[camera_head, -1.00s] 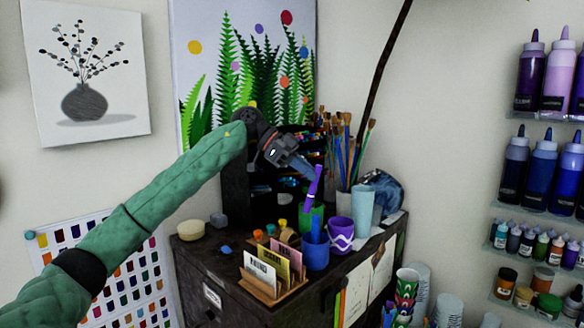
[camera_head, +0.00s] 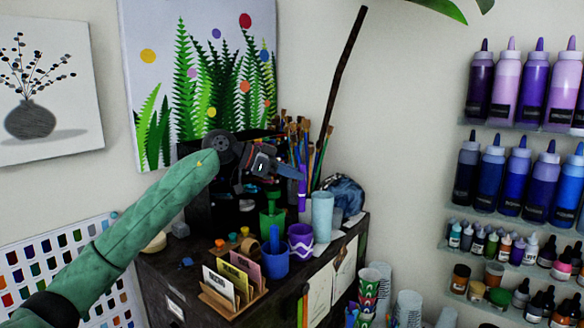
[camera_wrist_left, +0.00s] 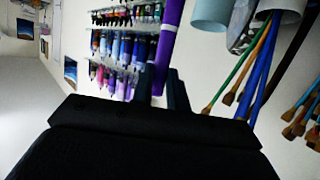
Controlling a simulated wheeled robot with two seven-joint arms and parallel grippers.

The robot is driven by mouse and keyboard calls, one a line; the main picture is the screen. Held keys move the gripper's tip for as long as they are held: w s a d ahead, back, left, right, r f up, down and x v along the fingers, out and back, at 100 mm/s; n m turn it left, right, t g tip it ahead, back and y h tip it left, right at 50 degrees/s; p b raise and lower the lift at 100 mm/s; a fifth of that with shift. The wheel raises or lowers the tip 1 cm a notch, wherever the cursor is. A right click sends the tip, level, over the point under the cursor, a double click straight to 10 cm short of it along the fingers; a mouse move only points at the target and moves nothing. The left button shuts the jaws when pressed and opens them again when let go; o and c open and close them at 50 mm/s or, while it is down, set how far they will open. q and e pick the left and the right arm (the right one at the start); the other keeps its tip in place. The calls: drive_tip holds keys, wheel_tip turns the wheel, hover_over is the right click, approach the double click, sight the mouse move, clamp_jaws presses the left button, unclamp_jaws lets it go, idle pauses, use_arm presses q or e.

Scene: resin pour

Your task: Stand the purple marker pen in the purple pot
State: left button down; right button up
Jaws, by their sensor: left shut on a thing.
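The purple marker pen (camera_head: 302,190) is held nearly upright by my left gripper (camera_head: 299,173). In the left wrist view the pen (camera_wrist_left: 168,45) is between the two dark fingers of the gripper (camera_wrist_left: 162,92). The purple pot (camera_head: 301,246), with a white zigzag band, stands on the dark cabinet top. In the head view the pen's lower end is above the pot's rim, apart from it; how far it is in depth is hard to tell. My right gripper does not show.
A green pot (camera_head: 272,228) and a blue pot (camera_head: 274,264) stand left of the purple pot. A tall light-blue cup (camera_head: 322,218) is close on its right. Paint brushes (camera_head: 322,155) stand behind. A card holder (camera_head: 232,296) is at the cabinet's front.

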use_arm(q)
wheel_tip(320, 180, down, 10)
drive_tip(key=b, duration=0.1)
idle(1.2)
drive_tip(key=shift+f, duration=0.1)
drive_tip(key=c, duration=1.3)
unclamp_jaws()
drive_tip(key=shift+a, duration=0.1)
